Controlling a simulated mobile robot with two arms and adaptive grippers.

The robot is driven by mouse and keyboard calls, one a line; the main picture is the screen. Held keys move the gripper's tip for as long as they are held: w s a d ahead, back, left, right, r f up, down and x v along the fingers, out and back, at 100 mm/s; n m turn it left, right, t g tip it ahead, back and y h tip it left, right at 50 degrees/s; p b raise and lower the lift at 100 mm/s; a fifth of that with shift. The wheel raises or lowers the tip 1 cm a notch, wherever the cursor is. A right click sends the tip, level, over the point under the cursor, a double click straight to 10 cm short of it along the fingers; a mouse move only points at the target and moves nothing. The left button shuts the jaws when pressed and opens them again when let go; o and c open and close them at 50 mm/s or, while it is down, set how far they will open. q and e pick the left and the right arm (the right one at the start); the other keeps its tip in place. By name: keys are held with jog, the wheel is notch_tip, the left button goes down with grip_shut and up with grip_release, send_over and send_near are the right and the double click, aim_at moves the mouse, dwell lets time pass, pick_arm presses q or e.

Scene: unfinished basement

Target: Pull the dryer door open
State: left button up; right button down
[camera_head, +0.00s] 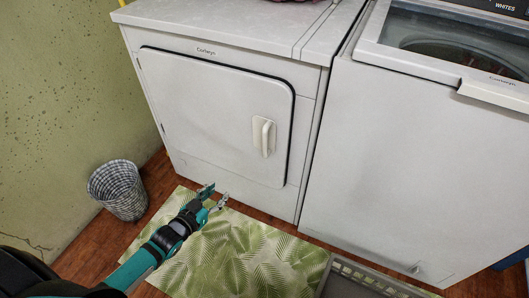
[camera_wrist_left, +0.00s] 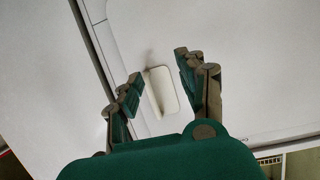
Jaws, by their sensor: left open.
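The white dryer (camera_head: 310,140) stands against the wall in the head view. Its door (camera_head: 205,110) looks shut, with a dark seam along its top and right edges. A pale upright handle (camera_head: 263,135) sits on the right part of the door. My left gripper (camera_head: 215,194) is open and empty, low in front of the door, below and left of the handle. In the left wrist view the handle (camera_wrist_left: 160,91) shows between the two open fingers (camera_wrist_left: 158,77), with the door (camera_wrist_left: 240,75) behind; I cannot tell the gap exactly. My right gripper is not in view.
A white top-loading washer (camera_head: 390,150) stands to the right of the dryer. A woven basket (camera_head: 118,190) is on the floor at left. A green leaf-patterned mat (camera_head: 235,255) lies in front of the dryer. A grey basket rim (camera_head: 365,277) is at the bottom.

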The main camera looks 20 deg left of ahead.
pick_arm(q)
jog(key=w+d+r+m+t+h+b, duration=0.1)
jog(key=w+d+r+t+h+b, duration=0.2)
jog(key=r, duration=0.7)
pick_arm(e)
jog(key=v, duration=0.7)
pick_arm(q)
jog(key=b, duration=0.2)
send_near(265, 138)
jog(key=x, duration=0.3)
jog(key=b+x, duration=0.1)
jog(key=x, duration=0.2)
jog(key=b+x, duration=0.1)
jog(key=x, duration=0.3)
jog(key=shift+w+a+f, duration=0.2)
jog(key=shift+f, duration=0.2)
jog(key=shift+w+d, duration=0.1)
jog(key=shift+w, duration=0.1)
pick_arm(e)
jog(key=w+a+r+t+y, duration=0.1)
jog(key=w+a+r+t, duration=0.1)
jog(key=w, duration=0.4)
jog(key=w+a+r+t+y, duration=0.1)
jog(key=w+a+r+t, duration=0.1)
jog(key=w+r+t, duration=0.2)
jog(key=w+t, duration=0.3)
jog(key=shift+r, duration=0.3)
